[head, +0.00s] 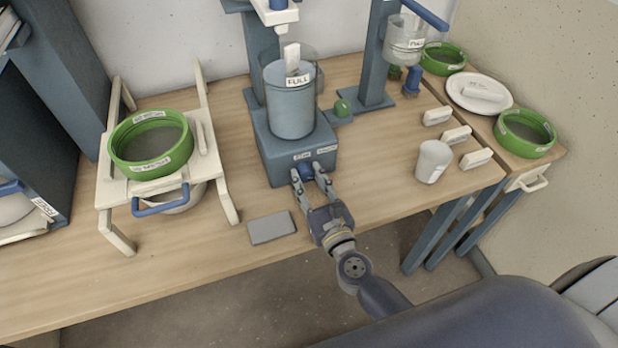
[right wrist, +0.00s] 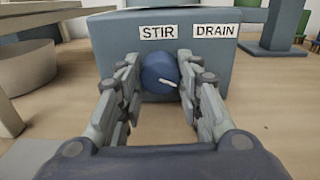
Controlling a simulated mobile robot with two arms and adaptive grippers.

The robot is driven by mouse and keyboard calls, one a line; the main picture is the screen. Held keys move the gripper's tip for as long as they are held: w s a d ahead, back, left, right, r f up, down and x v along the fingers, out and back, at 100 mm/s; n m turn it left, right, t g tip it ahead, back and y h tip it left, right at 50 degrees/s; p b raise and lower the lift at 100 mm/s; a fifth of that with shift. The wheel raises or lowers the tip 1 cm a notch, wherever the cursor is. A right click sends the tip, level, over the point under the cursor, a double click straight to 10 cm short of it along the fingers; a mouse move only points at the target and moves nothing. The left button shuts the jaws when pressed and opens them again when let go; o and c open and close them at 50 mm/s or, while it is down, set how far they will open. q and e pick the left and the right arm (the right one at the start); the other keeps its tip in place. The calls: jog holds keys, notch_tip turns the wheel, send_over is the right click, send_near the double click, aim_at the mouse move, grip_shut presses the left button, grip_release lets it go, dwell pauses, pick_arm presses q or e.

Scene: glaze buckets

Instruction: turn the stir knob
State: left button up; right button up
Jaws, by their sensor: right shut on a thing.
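The stir knob (right wrist: 160,72) is a round dark blue knob with a white pointer line, on the front face of the blue-grey mixer base (head: 268,150). In the right wrist view it sits under the STIR label (right wrist: 158,32), beside the DRAIN label (right wrist: 215,31). The pointer line points right and slightly down. In the head view the knob (head: 306,171) shows between the fingers. My right gripper (head: 312,179) is shut on the knob, one finger on each side; its fingers also show in the right wrist view (right wrist: 161,85). My left gripper is not in view.
A bucket (head: 290,108) marked FULL stands on the base. A green-rimmed sieve (head: 150,145) sits on a white stand at left. A grey slab (head: 271,228) lies left of my right gripper. A white cup (head: 433,162) and white labelled blocks (head: 457,135) are at right.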

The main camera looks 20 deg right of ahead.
jog(key=n+p, duration=0.3)
jog(key=n, duration=0.3)
jog(key=shift+r, duration=0.15)
jog(key=n+p, duration=0.3)
jog(key=n, duration=0.3)
jog(key=n+p, duration=0.2)
jog(key=n, duration=0.4)
jog(key=shift+p, duration=0.35)
jog(key=n+p, duration=0.1)
jog(key=n, duration=0.4)
jog(key=shift+w+n+h+p, duration=0.1)
jog(key=shift+n+h+p, duration=0.2)
jog(key=shift+n+p, duration=0.1)
jog(key=o, duration=1.1)
jog(key=shift+c, duration=0.2)
